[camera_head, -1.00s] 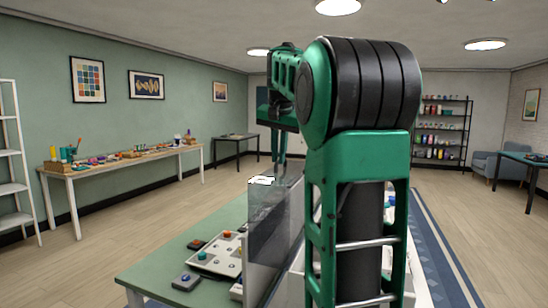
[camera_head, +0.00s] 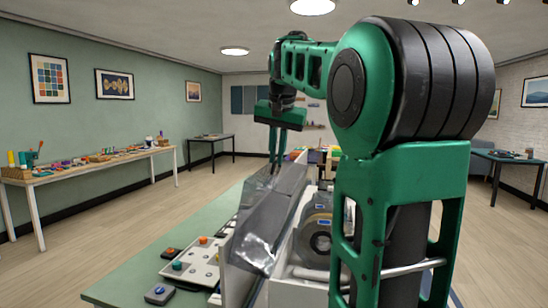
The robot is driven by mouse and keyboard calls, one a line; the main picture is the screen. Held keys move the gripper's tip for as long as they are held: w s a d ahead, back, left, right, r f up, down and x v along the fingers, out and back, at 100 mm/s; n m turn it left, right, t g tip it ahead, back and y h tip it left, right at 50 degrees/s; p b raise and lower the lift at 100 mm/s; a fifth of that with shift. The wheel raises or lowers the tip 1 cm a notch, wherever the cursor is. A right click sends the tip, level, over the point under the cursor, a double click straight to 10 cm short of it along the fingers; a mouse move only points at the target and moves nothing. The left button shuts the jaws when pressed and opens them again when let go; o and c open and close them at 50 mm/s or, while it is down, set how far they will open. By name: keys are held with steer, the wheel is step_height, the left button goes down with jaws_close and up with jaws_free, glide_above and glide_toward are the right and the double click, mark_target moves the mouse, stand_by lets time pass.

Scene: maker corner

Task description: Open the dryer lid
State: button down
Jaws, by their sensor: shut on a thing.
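The dryer (camera_head: 290,292) is a white box on the green table, partly hidden behind my arm. Its see-through grey lid (camera_head: 262,222) stands raised and tilted along the left side of the box. A filament spool (camera_head: 318,238) shows inside the uncovered part. My gripper (camera_head: 275,168) points down at the far upper end of the lid, shut on the lid's edge. The exact grip point is small and partly unclear.
The green table (camera_head: 135,284) holds a white panel with coloured buttons (camera_head: 196,262) and a small grey button box (camera_head: 159,294) left of the dryer. A long side table (camera_head: 95,170) with craft items stands along the left wall. Open floor lies between the tables.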

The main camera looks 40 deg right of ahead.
steer(key=shift+f, duration=0.15)
steer(key=c, duration=1.8)
jaws_free()
steer(key=shift+c, duration=0.2)
steer(key=v, duration=1)
steer(key=shift+r, duration=0.45)
steer(key=shift+s+a, duration=0.1)
steer(key=shift+a, duration=0.05)
